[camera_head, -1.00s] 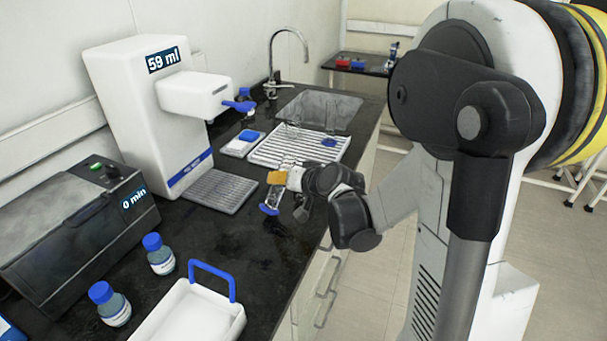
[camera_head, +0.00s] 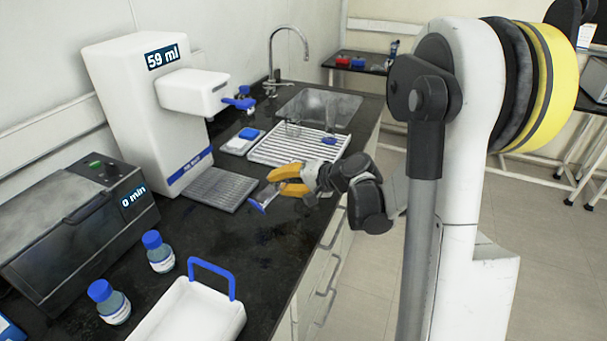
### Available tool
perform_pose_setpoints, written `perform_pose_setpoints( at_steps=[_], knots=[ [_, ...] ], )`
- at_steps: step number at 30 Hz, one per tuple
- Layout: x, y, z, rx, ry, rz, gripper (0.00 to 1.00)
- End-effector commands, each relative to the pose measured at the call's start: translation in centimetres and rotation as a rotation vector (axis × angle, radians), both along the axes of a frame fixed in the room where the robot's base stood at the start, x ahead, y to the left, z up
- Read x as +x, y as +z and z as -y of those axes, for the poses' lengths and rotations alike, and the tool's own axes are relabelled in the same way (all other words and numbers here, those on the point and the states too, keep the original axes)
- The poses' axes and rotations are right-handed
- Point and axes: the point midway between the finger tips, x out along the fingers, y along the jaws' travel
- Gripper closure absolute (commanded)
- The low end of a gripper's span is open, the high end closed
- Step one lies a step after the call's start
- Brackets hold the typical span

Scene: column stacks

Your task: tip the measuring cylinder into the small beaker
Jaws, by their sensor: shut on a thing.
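My gripper (camera_head: 280,180), with yellow fingers, is over the black counter beside the drying rack, shut on the measuring cylinder (camera_head: 262,198). The cylinder is clear with a blue foot. It is tilted, with the foot low and to the left of the fingers; its upper part is hidden by the gripper. Clear glassware stands on the rack, one piece (camera_head: 293,128) at its back left and a taller one (camera_head: 331,117) at its back right. I cannot tell which, if either, is the small beaker.
The white drying rack (camera_head: 270,152) lies before the sink (camera_head: 345,108). A white dispenser (camera_head: 130,100) reading 59 ml, its grey tray (camera_head: 215,190) and a dark "0 min" device (camera_head: 70,225) stand left. A white carrier (camera_head: 190,318) and bottles (camera_head: 158,252) are in front. The middle counter is clear.

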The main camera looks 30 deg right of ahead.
Motion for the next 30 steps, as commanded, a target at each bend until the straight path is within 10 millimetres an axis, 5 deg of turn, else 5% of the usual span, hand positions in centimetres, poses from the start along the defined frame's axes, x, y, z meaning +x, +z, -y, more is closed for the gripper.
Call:
perform_pose_setpoints(
  at_steps=[30],
  knots=[
    [0.09, 0.45, 0.38, 0.157, -0.002, -0.043, 1.00]
  ],
)
